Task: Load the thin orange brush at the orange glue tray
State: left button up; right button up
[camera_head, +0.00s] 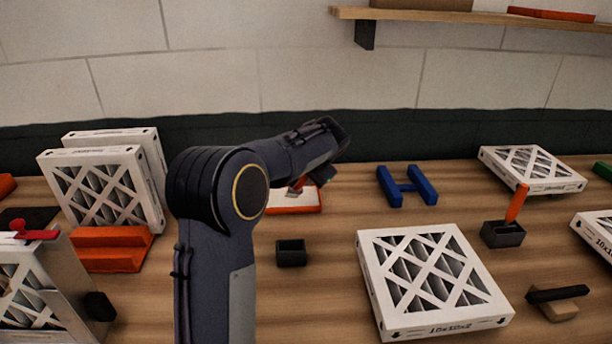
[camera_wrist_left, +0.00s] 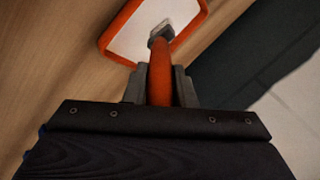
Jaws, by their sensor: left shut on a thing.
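The thin orange brush (camera_wrist_left: 161,75) is held between the two fingers of my left gripper (camera_wrist_left: 160,88) in the left wrist view. Its grey ferrule and tip are over the white inside of the orange-rimmed glue tray (camera_wrist_left: 133,62); I cannot tell whether the tip touches it. In the head view the tray (camera_head: 294,208) lies behind my left arm, partly hidden. My left gripper (camera_head: 318,178) is above it, with a bit of the orange brush (camera_head: 299,184) showing. My right gripper is not in view.
A small dark holder (camera_head: 291,253) stands empty in front of the tray. Another dark holder (camera_head: 503,234) has an orange handle (camera_head: 517,203) upright in it. A blue H-shaped rack (camera_head: 407,186) stands right of the tray. A boxed filter (camera_head: 432,280) lies front right; others stand at left.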

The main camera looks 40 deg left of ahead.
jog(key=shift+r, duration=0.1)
